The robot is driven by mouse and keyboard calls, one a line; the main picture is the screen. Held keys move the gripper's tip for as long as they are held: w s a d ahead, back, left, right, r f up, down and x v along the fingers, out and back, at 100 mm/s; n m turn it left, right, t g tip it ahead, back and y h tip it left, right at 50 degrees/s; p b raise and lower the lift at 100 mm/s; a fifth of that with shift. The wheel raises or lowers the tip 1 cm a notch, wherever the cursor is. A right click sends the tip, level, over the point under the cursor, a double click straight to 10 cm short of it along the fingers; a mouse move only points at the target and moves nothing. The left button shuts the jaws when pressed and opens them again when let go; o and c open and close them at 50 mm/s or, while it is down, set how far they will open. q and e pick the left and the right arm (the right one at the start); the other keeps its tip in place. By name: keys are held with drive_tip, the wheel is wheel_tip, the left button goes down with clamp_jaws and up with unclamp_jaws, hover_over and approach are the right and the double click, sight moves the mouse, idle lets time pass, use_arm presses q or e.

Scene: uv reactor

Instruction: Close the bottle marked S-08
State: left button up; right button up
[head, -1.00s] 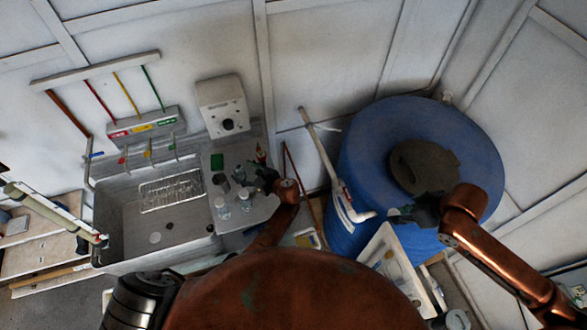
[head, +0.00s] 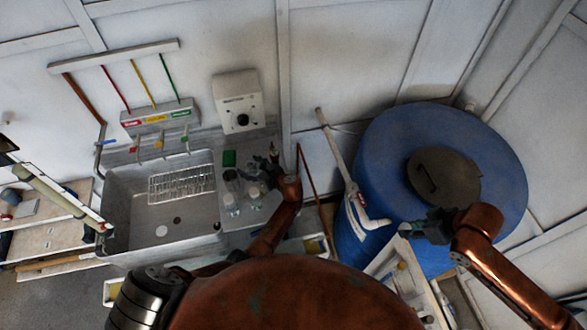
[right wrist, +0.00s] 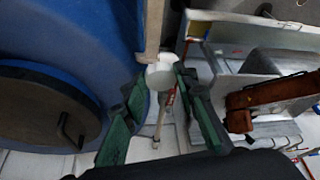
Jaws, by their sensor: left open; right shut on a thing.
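Two clear bottles with white labels stand on the counter right of the sink: a left bottle (head: 231,203) and a right bottle (head: 254,193). The label text is too small to read, so I cannot tell which is S-08. My left gripper (head: 268,173) is open beside the right bottle and partly covers it; I see no clear contact. My right gripper (head: 410,231) is far right of the bottles, in front of the blue barrel. It is shut on a small white cap-like thing (right wrist: 160,76), which shows between the fingers in the right wrist view.
The grey sink (head: 125,205) with a wire rack (head: 182,184) lies left of the bottles. A green block (head: 229,158) and a white wall box (head: 238,101) are behind them.

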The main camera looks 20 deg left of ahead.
use_arm(q)
drive_tip(key=c, duration=1.4)
drive_tip(key=shift+d+r, duration=0.1)
use_arm(e)
drive_tip(key=shift+r, duration=0.1)
